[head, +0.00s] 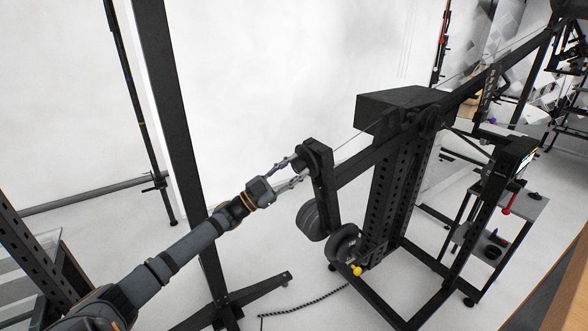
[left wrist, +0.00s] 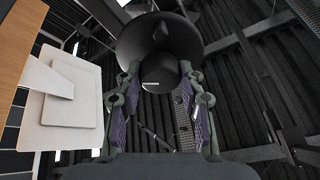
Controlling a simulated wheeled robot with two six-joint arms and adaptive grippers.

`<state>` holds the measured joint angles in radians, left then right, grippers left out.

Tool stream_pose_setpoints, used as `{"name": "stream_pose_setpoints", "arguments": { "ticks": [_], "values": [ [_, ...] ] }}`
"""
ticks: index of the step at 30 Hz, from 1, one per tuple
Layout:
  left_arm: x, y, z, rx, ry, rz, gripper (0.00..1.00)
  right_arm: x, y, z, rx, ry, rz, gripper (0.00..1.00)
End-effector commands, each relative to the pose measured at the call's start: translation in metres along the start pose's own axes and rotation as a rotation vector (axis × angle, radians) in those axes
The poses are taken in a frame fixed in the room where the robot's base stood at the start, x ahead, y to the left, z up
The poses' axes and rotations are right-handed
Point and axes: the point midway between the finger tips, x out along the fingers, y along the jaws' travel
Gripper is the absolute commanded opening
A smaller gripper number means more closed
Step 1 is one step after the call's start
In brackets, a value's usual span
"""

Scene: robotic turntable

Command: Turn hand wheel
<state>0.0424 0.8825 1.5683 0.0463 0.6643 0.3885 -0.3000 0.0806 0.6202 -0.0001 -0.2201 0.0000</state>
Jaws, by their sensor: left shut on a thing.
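The hand wheel (head: 313,152) is a black round part at the top of a dark upright post on the black metal rig, near the middle of the head view. In the left wrist view it is a wide dark disc (left wrist: 135,42) with a short round hub facing me. My left gripper (head: 295,169) reaches in from the left, its two fingers around this hub. In the left wrist view the left gripper (left wrist: 159,80) has one finger on each side of the hub and is shut on it. My right gripper is not in view.
A tall black post (head: 172,110) stands left of the wheel. Below the wheel are dark round weights (head: 310,222) and a yellow knob (head: 356,270). A black box (head: 395,105) tops the rig. A wooden edge (head: 550,285) shows at lower right.

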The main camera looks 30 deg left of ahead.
Motion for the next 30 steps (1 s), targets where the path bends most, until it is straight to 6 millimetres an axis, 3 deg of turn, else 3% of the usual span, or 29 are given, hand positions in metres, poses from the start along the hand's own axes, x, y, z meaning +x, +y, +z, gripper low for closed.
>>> {"name": "stream_pose_setpoints", "arguments": {
  "ticks": [6, 7, 12, 22, 30],
  "values": [
    [0.000, 0.000, 0.001, -0.001, -0.002, 0.000, 0.07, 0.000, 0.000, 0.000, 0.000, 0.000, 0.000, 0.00],
    [0.000, 0.000, 0.001, 0.000, -0.002, 0.000, 0.40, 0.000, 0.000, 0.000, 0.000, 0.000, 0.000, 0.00],
    [0.000, 0.000, 0.001, 0.001, -0.001, 0.000, 0.61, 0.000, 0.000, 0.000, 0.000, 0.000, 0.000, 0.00],
    [-0.004, 0.001, 0.001, 0.002, -0.002, 0.003, 0.61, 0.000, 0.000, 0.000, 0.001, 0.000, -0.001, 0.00],
    [-0.049, 0.002, 0.002, -0.001, -0.007, 0.007, 0.61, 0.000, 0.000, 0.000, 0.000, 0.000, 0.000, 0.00]
  ]
}}
